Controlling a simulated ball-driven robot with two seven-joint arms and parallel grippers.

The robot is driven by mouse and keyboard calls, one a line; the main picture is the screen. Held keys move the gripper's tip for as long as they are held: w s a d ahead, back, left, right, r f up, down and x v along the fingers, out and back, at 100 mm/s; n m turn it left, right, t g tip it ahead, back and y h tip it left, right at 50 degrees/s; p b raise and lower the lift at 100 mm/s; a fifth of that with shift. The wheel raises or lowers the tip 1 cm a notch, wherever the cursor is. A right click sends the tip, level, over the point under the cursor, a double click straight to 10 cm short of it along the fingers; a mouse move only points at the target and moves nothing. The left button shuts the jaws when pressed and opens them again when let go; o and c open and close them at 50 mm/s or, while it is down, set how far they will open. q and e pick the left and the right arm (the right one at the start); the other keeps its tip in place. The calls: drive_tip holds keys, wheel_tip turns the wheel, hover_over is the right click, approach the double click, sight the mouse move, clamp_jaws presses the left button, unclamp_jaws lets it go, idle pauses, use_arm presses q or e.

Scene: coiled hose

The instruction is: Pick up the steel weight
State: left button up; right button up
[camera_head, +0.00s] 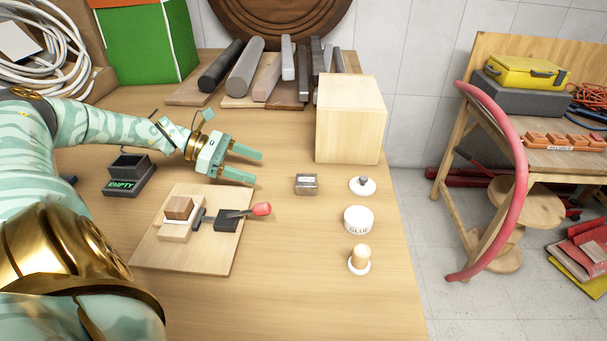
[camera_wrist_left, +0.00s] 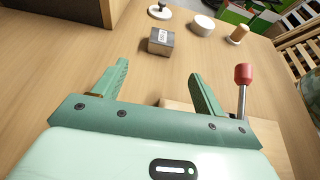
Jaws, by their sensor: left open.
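The steel weight (camera_head: 306,184) is a small grey metal block standing on the wooden table, right of the middle. It also shows in the left wrist view (camera_wrist_left: 161,41), beyond my fingertips and roughly between their directions. My left gripper (camera_head: 255,167) is open and empty. Its two green fingers point right toward the weight, with a clear gap between fingertips and block. In the left wrist view the fingers (camera_wrist_left: 157,75) stand wide apart with bare table between them. My right gripper is not in view.
A pale wooden box (camera_head: 350,120) stands behind the weight. A white knobbed lid (camera_head: 362,186), a glue tub (camera_head: 358,220) and a wooden-handled piece (camera_head: 359,258) stand to its right. A board with a red-knobbed lever (camera_head: 262,209) lies in front of the gripper.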

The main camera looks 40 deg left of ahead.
use_arm(q)
drive_tip(key=b, duration=0.3)
approach(307, 180)
drive_tip(key=w+d+f, duration=0.2)
drive_tip(key=shift+d+f, duration=0.15)
drive_tip(key=shift+f, duration=0.2)
drive_tip(key=shift+w+d+b, duration=0.35)
drive_tip(key=shift+w+d, duration=0.1)
drive_tip(key=shift+w, duration=0.05)
drive_tip(key=b+x, duration=0.3)
drive_tip(key=x, duration=0.2)
drive_tip(key=shift+r, duration=0.1)
drive_tip(key=shift+w+d, duration=0.1)
drive_tip(key=shift+w, duration=0.1)
drive_tip(key=shift+s+r, duration=0.1)
drive_tip(key=shift+r, duration=0.1)
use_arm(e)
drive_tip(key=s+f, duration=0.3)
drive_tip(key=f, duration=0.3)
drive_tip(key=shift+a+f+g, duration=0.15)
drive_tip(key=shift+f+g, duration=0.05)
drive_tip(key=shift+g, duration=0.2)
use_arm(q)
drive_tip(key=c, duration=1.3)
drive_tip(key=shift+c, duration=0.9)
drive_tip(key=shift+r, duration=0.15)
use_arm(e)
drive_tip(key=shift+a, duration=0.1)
